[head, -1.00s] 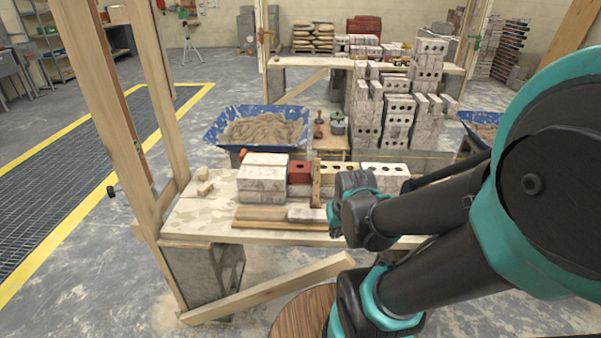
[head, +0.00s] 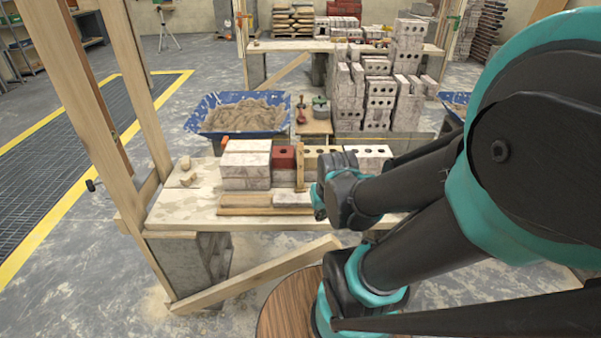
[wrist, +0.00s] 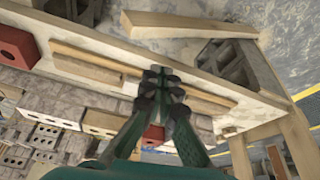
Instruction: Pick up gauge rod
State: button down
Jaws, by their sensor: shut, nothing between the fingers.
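Long pale wooden strips lie flat along the front of the plank bench (head: 180,215). The front strip (head: 265,211) is a candidate for the gauge rod, and a long strip also shows in the wrist view (wrist: 95,58). A narrow wooden piece (head: 300,168) stands upright against the bricks; I cannot tell for sure which piece is the gauge rod. My gripper (wrist: 158,73) is shut and empty, its tips overlapping the strip in the wrist view. The gap between tips and strip cannot be judged, and the fingers hide part of the strip.
White blocks (head: 246,165) and a red brick (head: 284,158) stand behind the strips. A blue mortar tub (head: 243,115) is beyond the bench. A wooden post (head: 138,90) rises at the bench's left end, and a slanted brace (head: 255,275) is in front below.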

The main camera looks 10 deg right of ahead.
jog(key=c, duration=2.2)
grip_release()
jog(key=o, duration=1)
jog(key=shift+m+t+h, duration=0.3)
jog(key=shift+m+t, duration=0.1)
jog(key=shift+m, duration=0.1)
jog(key=w+r, duration=0.2)
jog(key=w, duration=0.2)
jog(key=w+r, duration=0.2)
jog(key=w, duration=0.2)
jog(key=w+r, duration=0.2)
jog(key=w, duration=0.2)
jog(key=shift+w+d+r, duration=0.1)
jog(key=shift+d+r, duration=0.1)
jog(key=shift+r, duration=0.15)
jog(key=m, duration=0.1)
send_near(300, 153)
jog(key=s+r, duration=0.3)
jog(key=r, duration=0.1)
jog(key=shift+t+h, duration=0.3)
jog(key=shift+t, duration=0.1)
jog(key=x, duration=1.2)
jog(key=shift+w+a+f, duration=0.1)
jog(key=shift+w+a, duration=0.05)
jog(key=shift+a, duration=0.1)
jog(key=shift+x, duration=2.75)
